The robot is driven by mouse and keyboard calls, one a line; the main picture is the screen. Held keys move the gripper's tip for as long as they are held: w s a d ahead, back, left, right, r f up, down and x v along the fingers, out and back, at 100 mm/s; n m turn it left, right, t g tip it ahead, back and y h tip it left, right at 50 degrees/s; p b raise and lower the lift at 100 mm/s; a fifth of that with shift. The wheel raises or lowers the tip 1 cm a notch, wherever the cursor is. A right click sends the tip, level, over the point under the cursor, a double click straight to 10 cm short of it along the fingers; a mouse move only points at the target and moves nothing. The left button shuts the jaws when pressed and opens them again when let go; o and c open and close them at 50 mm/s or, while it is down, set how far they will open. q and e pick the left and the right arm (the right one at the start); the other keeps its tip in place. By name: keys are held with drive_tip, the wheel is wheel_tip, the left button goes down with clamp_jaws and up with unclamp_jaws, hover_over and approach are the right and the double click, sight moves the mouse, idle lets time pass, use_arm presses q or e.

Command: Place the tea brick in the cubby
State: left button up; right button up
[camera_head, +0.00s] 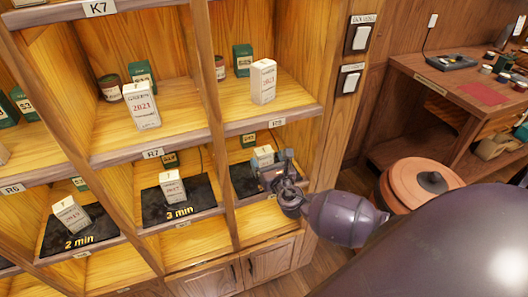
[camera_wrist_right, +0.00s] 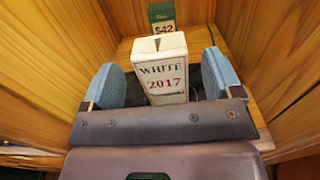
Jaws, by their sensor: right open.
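A white tea brick (camera_head: 264,154) labelled WHITE 2017 stands upright on a dark mat (camera_head: 239,182) in the lower right cubby (camera_head: 222,160). My right gripper (camera_head: 277,168) reaches into this cubby from the right. In the right wrist view the brick (camera_wrist_right: 164,72) stands between the two blue finger pads of my right gripper (camera_wrist_right: 163,84). The jaws are open, with a visible gap on each side of the brick. The brick's lower end is hidden behind the gripper body. My left gripper is not in view.
Wooden cubby walls flank the gripper closely. A green $42 price box (camera_wrist_right: 162,16) stands behind the brick. Other white bricks stand on the "3 min" mat (camera_head: 190,213) and the "2 min" mat (camera_head: 95,238). A round brown lidded container (camera_head: 400,200) stands right of the shelf.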

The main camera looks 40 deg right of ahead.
drive_tip(key=s+a+f+m+g+y, duration=0.1)
drive_tip(key=s+a+f+m+g, duration=0.1)
drive_tip(key=s+m, duration=0.6)
drive_tip(key=s+a+f+m+g+y, duration=0.1)
drive_tip(key=s+a+f+m, duration=0.3)
drive_tip(key=s+m, duration=0.4)
drive_tip(key=s+a+f+m+g+y, duration=0.2)
drive_tip(key=s+m, duration=0.7)
drive_tip(key=m, duration=0.7)
wheel_tip(320, 180, down, 2)
drive_tip(key=shift+a+g, duration=0.5)
drive_tip(key=shift+a, duration=0.15)
